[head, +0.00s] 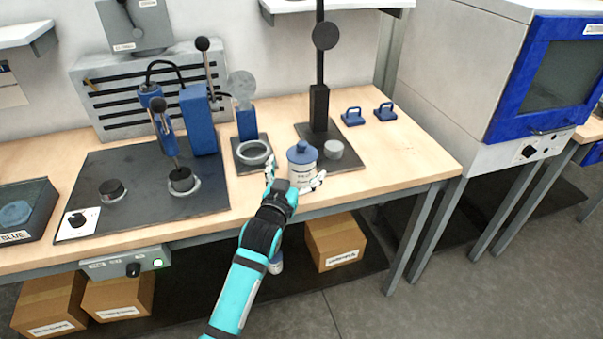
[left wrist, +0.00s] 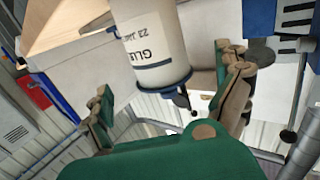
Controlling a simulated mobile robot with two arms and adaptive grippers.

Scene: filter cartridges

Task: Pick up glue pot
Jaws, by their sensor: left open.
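The glue pot (head: 302,168) is a white, labelled cylinder with a blue cap, upright near the front edge of the workbench. In the left wrist view the glue pot (left wrist: 156,45) shows inverted, its label partly readable as "GLU". My left gripper (head: 296,179) is at the pot's near side, fingers spread to its left and right. In the left wrist view the open fingers (left wrist: 168,88) flank the pot, with a visible gap on each side. The pot's far side is hidden. My right gripper is not in view.
A grey cylinder (head: 333,149) stands close right of the pot on a dark stand base (head: 350,162). A ring fixture (head: 253,153) is close on the left. Two blue handles (head: 384,111) lie behind right. The bench's right front (head: 420,160) is clear.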

